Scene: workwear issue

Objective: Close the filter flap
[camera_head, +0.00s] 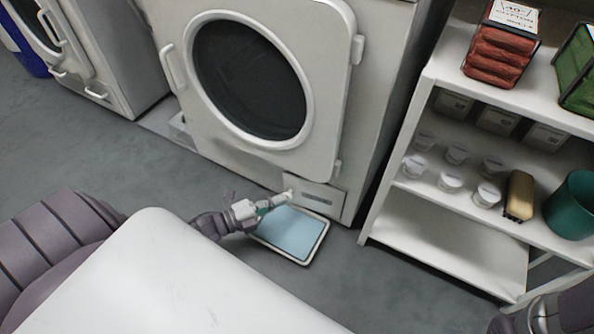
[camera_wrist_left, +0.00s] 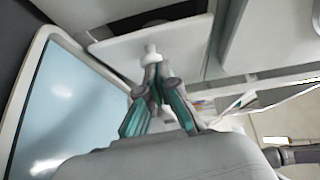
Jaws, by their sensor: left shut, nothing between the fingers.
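The filter flap (camera_head: 316,197) is a light panel low on the right front of the white machine. In the left wrist view the flap (camera_wrist_left: 181,52) carries a small white knob (camera_wrist_left: 151,50), and a dark gap shows along its far side, so it looks partly open. My left gripper (camera_head: 284,199) is shut and empty at the flap's left end. In the left wrist view its closed fingertips (camera_wrist_left: 153,72) are right at the knob; I cannot tell whether they touch it. My right gripper's fingers are out of view; only part of that arm shows at bottom right.
A shallow tray with a pale blue inside (camera_head: 292,234) lies on the floor below the flap. The round machine door (camera_head: 318,112) is shut above. A white shelf unit (camera_head: 440,207) with cups, a brush and a green bin stands close on the right. Grey floor is clear at left.

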